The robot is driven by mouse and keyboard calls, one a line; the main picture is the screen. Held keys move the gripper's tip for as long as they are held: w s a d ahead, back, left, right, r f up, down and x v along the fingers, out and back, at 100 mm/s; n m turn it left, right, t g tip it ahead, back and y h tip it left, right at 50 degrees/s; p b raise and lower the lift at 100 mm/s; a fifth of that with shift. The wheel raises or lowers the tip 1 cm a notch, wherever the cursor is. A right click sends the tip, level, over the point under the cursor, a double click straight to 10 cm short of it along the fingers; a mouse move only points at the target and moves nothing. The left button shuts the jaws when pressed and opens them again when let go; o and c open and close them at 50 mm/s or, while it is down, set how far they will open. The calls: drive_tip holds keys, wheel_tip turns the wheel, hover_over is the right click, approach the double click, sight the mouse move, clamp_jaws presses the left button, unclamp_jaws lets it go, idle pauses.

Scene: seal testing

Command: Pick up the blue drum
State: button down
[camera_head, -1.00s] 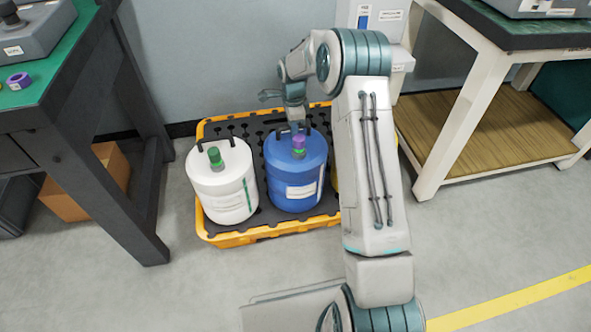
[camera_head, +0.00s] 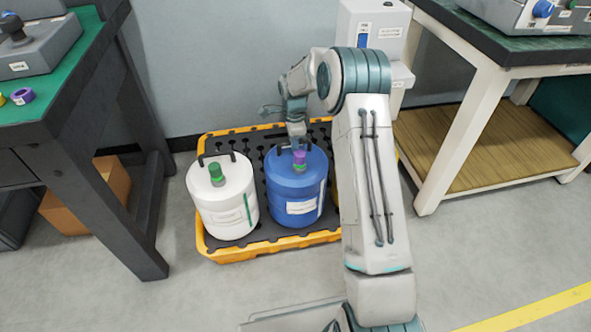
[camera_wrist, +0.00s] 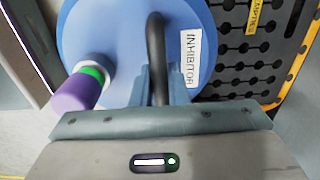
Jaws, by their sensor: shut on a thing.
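The blue drum (camera_head: 294,190) stands upright on the yellow-rimmed spill pallet (camera_head: 232,253), to the right of a white drum. It has a purple cap and a white label. In the wrist view the drum's blue top (camera_wrist: 110,30) shows a black handle (camera_wrist: 155,45), a purple cap (camera_wrist: 72,95) and an "INHIBITOR" label. My gripper (camera_head: 298,142) is over the drum's top, and in the wrist view its fingers (camera_wrist: 155,85) are shut on the black handle. I see no clear gap under the drum.
A white drum (camera_head: 222,200) with a green cap stands close on the left. A yellow thing is mostly hidden behind my arm. A green-topped bench (camera_head: 60,105) stands left and a white-legged bench (camera_head: 460,140) right. A grey wall is behind; floor in front is open.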

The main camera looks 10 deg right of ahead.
wheel_tip(320, 180, up, 10)
drive_tip(key=p, duration=0.4)
drive_tip(key=shift+r, duration=0.1)
